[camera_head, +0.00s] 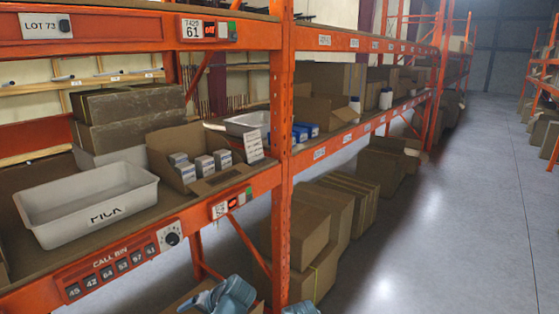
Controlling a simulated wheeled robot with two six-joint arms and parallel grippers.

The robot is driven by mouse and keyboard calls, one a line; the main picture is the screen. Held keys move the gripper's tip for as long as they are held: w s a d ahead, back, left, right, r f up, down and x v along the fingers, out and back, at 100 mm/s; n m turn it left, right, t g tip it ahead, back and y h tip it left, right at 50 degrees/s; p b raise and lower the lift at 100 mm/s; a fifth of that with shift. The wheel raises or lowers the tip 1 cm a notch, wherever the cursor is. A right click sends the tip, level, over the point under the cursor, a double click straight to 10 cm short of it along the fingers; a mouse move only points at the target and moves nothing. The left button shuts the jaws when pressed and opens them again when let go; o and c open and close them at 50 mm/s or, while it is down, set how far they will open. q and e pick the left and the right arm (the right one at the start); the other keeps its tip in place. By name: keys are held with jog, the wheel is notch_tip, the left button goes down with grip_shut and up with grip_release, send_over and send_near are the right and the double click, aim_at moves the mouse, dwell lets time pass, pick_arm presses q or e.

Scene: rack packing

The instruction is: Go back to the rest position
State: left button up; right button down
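Neither gripper's fingertips can be made out. Pale blue parts show at the bottom edge in the head view, left of centre, and look like pieces of my own arms. A grey bin marked PICK (88,203) stands on the orange rack's shelf at the left and looks empty. Right of it an open cardboard box (168,146) holds several small grey-white boxes (202,167). No part of my arms reaches over the shelf or touches these things.
The orange upright post (281,150) stands at centre left, with the shelf's front beam (145,245) below the bin. Cardboard boxes (309,242) fill the low level behind the post. The grey aisle floor (440,230) at the right is clear.

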pick_arm(q)
jog(key=s+d+f+m+g+h+b, duration=0.1)
jog(key=s+d+f+g+h+b, duration=0.1)
jog(key=s+d+f, duration=0.3)
jog(key=s+d+f+m+g+h+b, duration=0.1)
jog(key=s+d+f+h+b, duration=0.2)
jog(key=d, duration=1)
jog(key=s+f+h, duration=0.1)
jog(key=s+f, duration=0.2)
jog(key=s, duration=0.2)
jog(key=shift+f+g+h+b, duration=0.3)
jog(key=shift+g+h+b, duration=0.05)
jog(key=shift+g+h, duration=0.05)
jog(key=shift+s, duration=0.1)
